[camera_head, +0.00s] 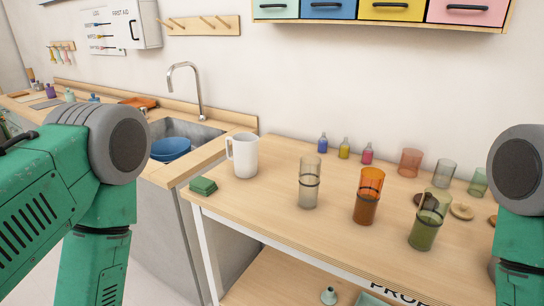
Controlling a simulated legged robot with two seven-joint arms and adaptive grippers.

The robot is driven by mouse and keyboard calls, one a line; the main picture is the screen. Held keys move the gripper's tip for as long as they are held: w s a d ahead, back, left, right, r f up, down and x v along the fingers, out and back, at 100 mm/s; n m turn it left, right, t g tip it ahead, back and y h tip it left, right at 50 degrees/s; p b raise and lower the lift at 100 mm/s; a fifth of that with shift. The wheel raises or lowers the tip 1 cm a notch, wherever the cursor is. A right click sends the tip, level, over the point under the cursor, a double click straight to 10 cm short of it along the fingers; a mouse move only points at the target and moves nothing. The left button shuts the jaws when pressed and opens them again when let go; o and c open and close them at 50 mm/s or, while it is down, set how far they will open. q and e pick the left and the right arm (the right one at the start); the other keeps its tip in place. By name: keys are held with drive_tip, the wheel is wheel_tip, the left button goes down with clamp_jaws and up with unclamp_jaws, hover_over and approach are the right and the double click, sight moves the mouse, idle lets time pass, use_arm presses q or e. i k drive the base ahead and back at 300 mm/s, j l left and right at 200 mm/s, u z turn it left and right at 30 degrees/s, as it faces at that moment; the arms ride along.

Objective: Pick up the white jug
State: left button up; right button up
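The white jug (244,156) stands upright on the wooden table, near its left end and close to the sink. Its handle points left. Nothing covers it. My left arm comes in from the left and my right arm shows at the right edge, both apart from the jug. Neither gripper is in view, so I cannot see their fingers.
A green sponge-like block (203,186) lies in front of the jug. Tall clear (310,181), orange (368,194) and green (430,220) tumblers stand to its right. Small bottles (344,148) line the back. A sink with a blue bowl (171,149) is left.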

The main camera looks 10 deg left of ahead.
sight(245, 144)
drive_tip(key=i+j+z, duration=0.15)
drive_tip(key=j+z, duration=0.3)
drive_tip(key=j, duration=0.35)
drive_tip(key=j+z, duration=0.4)
drive_tip(key=j, duration=0.4)
drive_tip(key=i, duration=0.05)
